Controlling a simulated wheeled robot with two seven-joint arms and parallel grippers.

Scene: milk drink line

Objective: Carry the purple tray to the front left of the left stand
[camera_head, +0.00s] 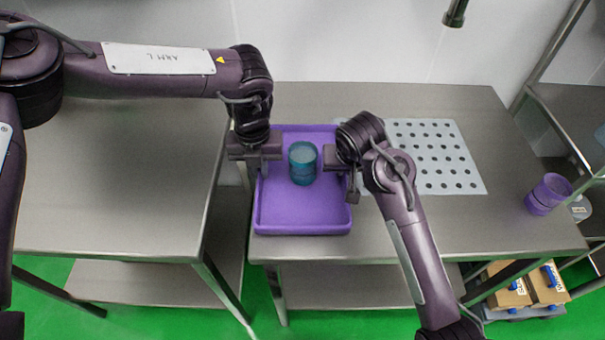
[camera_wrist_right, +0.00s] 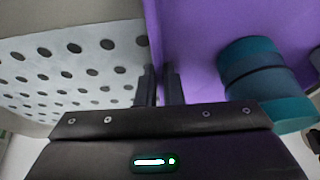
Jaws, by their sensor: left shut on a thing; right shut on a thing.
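The purple tray (camera_head: 300,212) is at the left end of the right-hand steel table, with its front edge near the table's front edge. My left gripper (camera_head: 262,165) is shut on the tray's left wall. My right gripper (camera_head: 346,172) is shut on its right wall; in the right wrist view the fingers (camera_wrist_right: 160,88) pinch the purple wall, with the teal cups (camera_wrist_right: 262,80) beside them. I cannot tell whether the tray is lifted off the table.
A left steel table (camera_head: 115,190) has a bare top, with a narrow gap between the tables. A white perforated plate (camera_head: 440,155) lies right of the tray.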

